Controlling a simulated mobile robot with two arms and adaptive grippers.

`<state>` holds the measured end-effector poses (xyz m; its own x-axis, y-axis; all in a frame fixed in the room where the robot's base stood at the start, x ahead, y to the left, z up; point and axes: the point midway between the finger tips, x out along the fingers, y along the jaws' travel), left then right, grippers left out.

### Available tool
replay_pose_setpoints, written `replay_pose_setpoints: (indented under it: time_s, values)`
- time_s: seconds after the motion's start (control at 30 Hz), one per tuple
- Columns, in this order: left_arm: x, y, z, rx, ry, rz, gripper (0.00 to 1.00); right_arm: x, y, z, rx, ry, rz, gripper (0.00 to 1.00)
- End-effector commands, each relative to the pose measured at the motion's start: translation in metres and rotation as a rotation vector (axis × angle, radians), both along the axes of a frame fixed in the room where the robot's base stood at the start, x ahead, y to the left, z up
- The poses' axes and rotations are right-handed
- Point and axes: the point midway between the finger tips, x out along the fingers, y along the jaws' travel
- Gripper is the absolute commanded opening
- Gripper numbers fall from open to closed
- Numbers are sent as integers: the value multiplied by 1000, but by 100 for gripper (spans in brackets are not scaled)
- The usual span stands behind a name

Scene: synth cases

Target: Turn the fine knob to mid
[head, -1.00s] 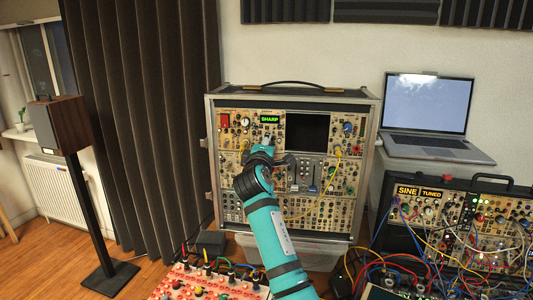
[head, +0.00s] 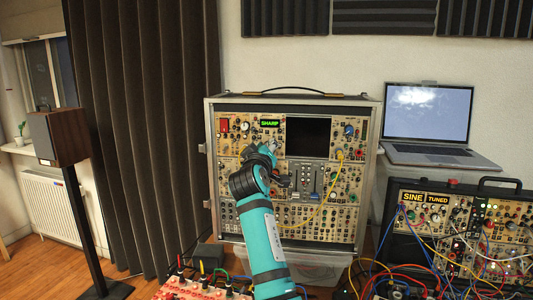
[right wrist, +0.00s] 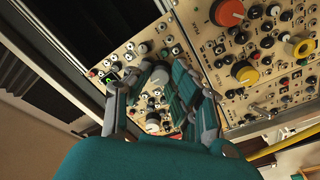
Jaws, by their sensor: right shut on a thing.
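The modular synth case (head: 210,160) stands upright on the far side, with a small green display (head: 269,123) reading SHARP at its upper left. My right gripper (head: 264,150) is at the panel just below this display. In the right wrist view, my right gripper (right wrist: 161,72) has its two fingers on either side of a grey knob (right wrist: 160,75) and is shut on it. I take this as the fine knob; its label and pointer cannot be read. Another pale knob (right wrist: 153,122) shows between the fingers, nearer the palm. My left gripper is not in view.
A yellow cable (head: 329,205) hangs across the case right of my arm. A second patched case (head: 380,215) at the right has displays reading SINE and TUNED. A laptop (head: 428,113) stands behind it. A red panel with cables (head: 190,291) lies at the bottom.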

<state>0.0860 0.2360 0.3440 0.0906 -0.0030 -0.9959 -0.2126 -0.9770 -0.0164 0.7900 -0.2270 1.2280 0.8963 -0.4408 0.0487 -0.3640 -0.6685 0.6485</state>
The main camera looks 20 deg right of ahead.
Motion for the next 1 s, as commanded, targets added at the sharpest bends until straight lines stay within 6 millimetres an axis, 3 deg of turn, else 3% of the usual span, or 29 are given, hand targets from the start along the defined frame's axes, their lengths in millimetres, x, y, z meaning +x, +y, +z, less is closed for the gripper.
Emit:
replay_pose_setpoints:
  time_s: [0.03, 0.57, 0.6, 0.73, 1.0]
  values:
    - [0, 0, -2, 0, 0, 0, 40, 1, 0, -7, 14, 6, -1, 0]
    - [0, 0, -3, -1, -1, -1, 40, 1, 0, -6, 33, -2, 0, 0]
    - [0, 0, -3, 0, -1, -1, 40, 1, 0, -6, 33, -2, 0, 24]
    - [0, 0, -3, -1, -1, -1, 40, 1, 0, -5, 31, -4, -1, 41]
    - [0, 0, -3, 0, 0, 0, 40, 0, 0, -2, 30, -9, 0, 43]
